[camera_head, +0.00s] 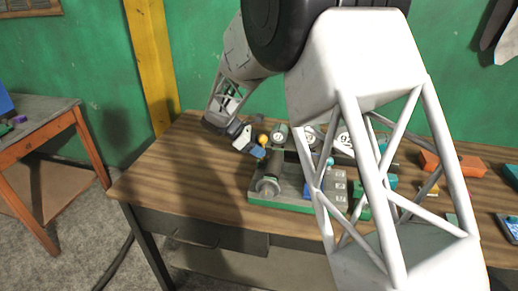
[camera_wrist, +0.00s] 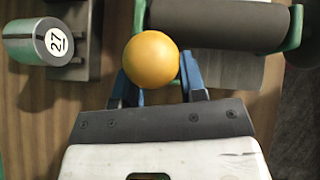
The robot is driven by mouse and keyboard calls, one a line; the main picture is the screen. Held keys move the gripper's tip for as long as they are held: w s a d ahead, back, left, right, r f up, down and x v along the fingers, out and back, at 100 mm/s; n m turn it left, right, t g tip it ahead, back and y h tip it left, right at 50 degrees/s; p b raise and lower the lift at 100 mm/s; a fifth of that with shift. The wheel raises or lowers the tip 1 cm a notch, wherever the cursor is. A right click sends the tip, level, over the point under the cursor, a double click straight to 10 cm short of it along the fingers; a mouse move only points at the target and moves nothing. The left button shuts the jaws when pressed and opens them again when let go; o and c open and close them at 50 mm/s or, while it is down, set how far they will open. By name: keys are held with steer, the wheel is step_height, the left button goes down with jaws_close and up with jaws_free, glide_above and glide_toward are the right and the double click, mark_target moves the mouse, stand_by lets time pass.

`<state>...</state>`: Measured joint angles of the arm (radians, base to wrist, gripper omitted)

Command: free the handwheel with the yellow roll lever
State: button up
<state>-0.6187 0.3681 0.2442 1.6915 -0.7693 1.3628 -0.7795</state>
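The yellow ball (camera_wrist: 151,59) of the roll lever is close in front of my gripper in the wrist view. It also shows small in the head view (camera_head: 262,140). My gripper (camera_wrist: 158,80) has blue fingers that stand apart on either side of the ball's lower part. The ball overlaps the left finger and lies close to the right one; whether they touch is unclear. A dark roller (camera_wrist: 215,25) in a green bracket lies just beyond. In the head view a round grey wheel (camera_head: 268,187), seemingly the handwheel, stands at the front of the green-based fixture (camera_head: 285,205).
A grey cylinder labelled 27 (camera_wrist: 38,41) is left of the ball in the wrist view. The wooden table (camera_head: 190,170) is clear left of the fixture. Orange blocks (camera_head: 455,164) and other small items lie to the right. My arm hides part of the fixture.

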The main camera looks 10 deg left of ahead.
steer(key=v, duration=0.7)
steer(key=shift+a+r, duration=0.25)
steer(key=shift+r, duration=0.05)
stand_by(0.4)
